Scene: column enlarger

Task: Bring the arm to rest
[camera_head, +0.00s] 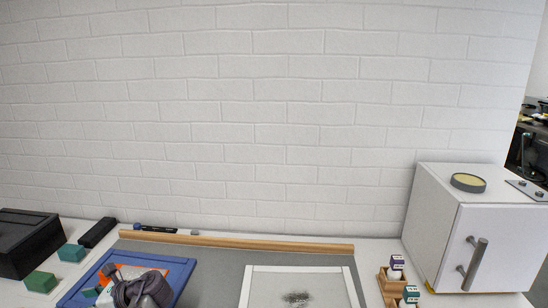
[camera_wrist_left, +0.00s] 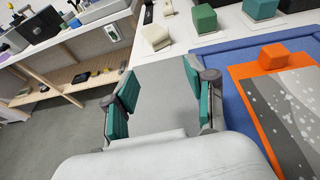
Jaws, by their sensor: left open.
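My left gripper (camera_head: 108,285) is at the bottom left of the head view, over a blue-framed board (camera_head: 178,285) with an orange sheet (camera_head: 182,266) on it. In the left wrist view the gripper (camera_wrist_left: 157,98) has its teal finger pads spread wide apart with nothing between them. The blue board (camera_wrist_left: 225,62) is to the right of the fingers in that view, with an orange block (camera_wrist_left: 272,56) on the orange sheet. My right gripper is not in view.
Green blocks (camera_head: 40,281) and a black box (camera_head: 26,243) stand at the left. A white-framed panel (camera_head: 256,282) lies front centre. A wooden strip (camera_head: 238,242) runs along the back. Small bottles in a wooden rack (camera_head: 388,285) stand beside a white cabinet (camera_head: 485,240) at right.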

